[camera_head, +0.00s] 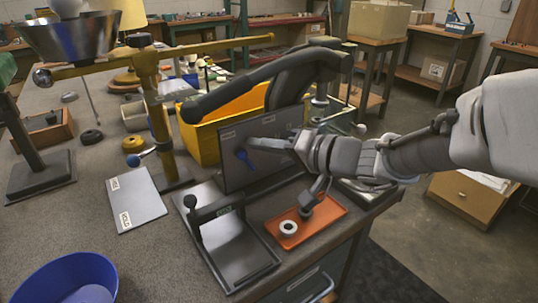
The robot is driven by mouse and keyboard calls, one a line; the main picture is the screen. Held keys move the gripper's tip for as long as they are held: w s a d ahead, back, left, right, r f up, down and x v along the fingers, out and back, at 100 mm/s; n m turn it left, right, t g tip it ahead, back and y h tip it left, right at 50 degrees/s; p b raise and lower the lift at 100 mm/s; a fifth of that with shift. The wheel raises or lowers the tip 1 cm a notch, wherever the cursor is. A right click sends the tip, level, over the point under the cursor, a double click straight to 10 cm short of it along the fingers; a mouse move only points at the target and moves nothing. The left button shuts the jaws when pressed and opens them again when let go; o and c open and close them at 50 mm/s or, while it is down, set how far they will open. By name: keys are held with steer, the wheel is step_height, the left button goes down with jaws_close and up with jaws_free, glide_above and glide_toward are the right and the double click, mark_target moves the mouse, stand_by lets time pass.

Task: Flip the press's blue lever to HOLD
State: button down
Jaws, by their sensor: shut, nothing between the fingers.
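The press shows as a dark upright panel (235,178) with a thick black arm and handle (235,88) above it. My gripper hides the panel's right part.
A yellow bin (200,142) stands behind the panel. A yellow stand (158,115) with a blue-balled rod is at left. A grey labelled plate (136,200), a black-framed tray (232,245), an orange tray (318,222) and a blue bowl (65,278) are nearby.

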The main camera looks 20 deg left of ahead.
steer(key=shift+s+a+f+n+b, duration=0.1)
steer(key=shift+s+a+n+b, duration=0.15)
steer(key=shift+b, duration=0.25)
steer(key=shift+d, duration=0.1)
stand_by(0.3)
